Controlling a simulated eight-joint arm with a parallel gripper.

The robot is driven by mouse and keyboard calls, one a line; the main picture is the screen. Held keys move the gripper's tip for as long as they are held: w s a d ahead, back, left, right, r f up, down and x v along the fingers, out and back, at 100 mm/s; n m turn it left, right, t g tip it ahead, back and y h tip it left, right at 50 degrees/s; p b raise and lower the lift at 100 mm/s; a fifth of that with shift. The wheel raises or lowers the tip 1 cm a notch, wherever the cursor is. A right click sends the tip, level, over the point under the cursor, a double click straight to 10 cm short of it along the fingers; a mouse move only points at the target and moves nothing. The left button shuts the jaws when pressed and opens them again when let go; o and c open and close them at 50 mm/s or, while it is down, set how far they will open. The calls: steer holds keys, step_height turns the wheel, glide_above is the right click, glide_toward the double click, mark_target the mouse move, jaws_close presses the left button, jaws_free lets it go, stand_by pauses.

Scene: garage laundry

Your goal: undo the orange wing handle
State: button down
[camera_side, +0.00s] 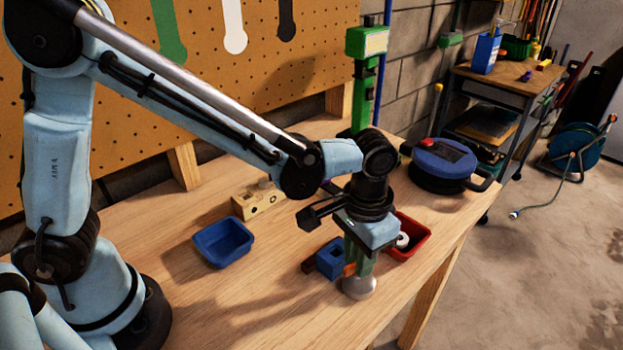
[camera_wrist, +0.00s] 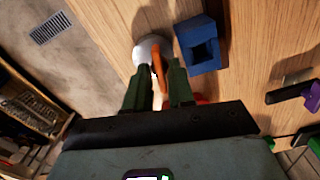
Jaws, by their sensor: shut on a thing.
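The orange wing handle (camera_side: 349,270) shows as a small patch low beside my fingers in the side view. In the wrist view the orange wing handle (camera_wrist: 159,58) stands between my two green fingertips, over a pale round metal base (camera_wrist: 147,47). That round metal base (camera_side: 359,288) sits on the bench in the side view. My gripper (camera_side: 357,266) points down and is shut on the handle; it also shows in the wrist view (camera_wrist: 160,72). My fingers hide much of the handle in the side view, so its turn angle is hard to tell.
A blue block with a square hole (camera_side: 331,259) stands close beside the handle, left of it. A red bin (camera_side: 418,238) with a white thing lies behind my gripper. A blue tray (camera_side: 223,243) and a wooden block (camera_side: 259,202) are farther left. The front of the bench is clear.

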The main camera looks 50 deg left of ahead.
stand_by(0.3)
steer(key=c, duration=1.2)
jaws_free()
step_height(320, 180, up, 12)
